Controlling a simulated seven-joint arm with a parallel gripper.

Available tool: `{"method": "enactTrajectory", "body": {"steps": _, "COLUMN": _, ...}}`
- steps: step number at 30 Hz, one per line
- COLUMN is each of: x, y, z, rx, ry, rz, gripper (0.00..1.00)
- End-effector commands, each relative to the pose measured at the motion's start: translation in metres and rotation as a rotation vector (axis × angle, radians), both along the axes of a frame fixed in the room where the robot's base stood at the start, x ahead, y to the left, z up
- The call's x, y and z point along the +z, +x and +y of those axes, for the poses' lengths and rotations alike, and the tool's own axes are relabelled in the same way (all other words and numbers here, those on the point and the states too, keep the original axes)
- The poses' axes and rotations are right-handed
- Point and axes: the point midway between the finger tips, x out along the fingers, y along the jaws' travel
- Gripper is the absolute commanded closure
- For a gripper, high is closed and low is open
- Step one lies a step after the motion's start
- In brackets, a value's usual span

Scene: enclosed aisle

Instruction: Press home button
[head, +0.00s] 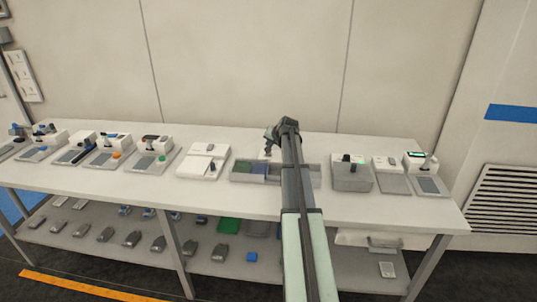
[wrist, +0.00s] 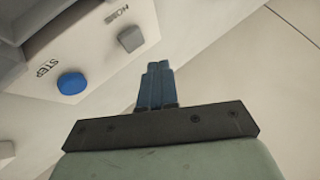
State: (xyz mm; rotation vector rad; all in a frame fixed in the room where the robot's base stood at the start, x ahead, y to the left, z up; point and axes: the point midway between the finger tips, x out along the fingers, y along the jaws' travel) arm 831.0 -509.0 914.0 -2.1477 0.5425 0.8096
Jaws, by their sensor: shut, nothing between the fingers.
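In the wrist view, the home button is a square grey button (wrist: 130,38) on a white panel, beside upside-down lettering that reads HOME. A round blue button (wrist: 71,83) labelled STEP sits to its lower left. My gripper (wrist: 158,66) has blue fingers, shut together and empty. In the picture the fingertips lie just right of and below the grey button, with a visible gap. In the head view, my gripper (head: 268,153) is over the bench near a grey divided tray (head: 240,182). I cannot make out the home button there.
A long white bench (head: 200,192) carries several small devices, including a white flat one (head: 203,162) left of the tray and a grey box (head: 352,178) right of it. A lower shelf (head: 130,256) holds several small parts. A wall stands close behind.

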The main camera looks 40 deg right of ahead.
Motion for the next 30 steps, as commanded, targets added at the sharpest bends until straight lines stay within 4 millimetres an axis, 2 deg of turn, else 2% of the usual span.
{"method": "enactTrajectory", "body": {"steps": 12, "x": 0.031, "y": 0.000, "z": 0.000, "rx": -0.001, "ry": 0.000, "rz": 0.001, "gripper": 1.00}}
{"method": "enactTrajectory", "body": {"steps": 30, "x": 0.032, "y": 0.000, "z": 0.000, "rx": -0.001, "ry": 0.000, "rz": 0.001, "gripper": 1.00}}
